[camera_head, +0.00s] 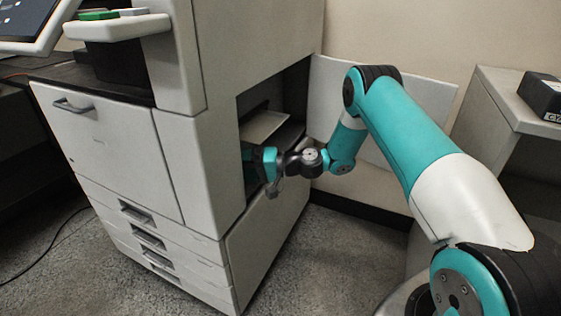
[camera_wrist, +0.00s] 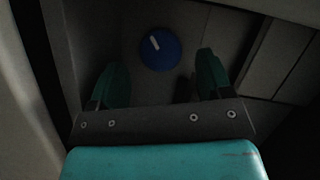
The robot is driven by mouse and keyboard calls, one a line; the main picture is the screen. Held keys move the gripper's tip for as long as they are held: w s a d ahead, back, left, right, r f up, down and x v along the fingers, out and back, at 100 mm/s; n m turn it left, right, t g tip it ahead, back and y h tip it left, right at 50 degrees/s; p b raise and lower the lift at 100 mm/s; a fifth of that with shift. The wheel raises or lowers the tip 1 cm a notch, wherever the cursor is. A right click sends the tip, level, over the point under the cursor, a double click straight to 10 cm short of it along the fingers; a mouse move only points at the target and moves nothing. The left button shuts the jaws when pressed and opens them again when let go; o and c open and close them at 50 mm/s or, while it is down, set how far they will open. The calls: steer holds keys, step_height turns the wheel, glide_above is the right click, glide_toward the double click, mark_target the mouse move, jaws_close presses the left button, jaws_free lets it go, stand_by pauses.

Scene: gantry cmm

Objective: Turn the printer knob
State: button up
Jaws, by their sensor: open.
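The printer (camera_head: 185,150) is a large light-grey machine with an open bay in its right side. In the wrist view a round blue knob (camera_wrist: 160,49) with a white mark shows inside the dark bay. The mark points to the upper left. My gripper (camera_wrist: 158,80) is open, with its two green fingers apart. The knob appears between and beyond the fingertips, and I see no contact. In the head view my teal arm reaches into the bay, and the bay's left edge hides the fingertips and the knob.
The bay's walls are close around my gripper. A side door panel (camera_head: 325,100) stands open at the bay's right edge. A pale tray (camera_head: 265,128) sits in the bay above my wrist. A grey cabinet (camera_head: 492,105) with a black box (camera_head: 541,97) stands at the right.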

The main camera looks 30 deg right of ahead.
steer(key=p+v, duration=0.4)
steer(key=v, duration=0.9)
steer(key=shift+s+d, duration=0.15)
steer(key=shift+d, duration=0.15)
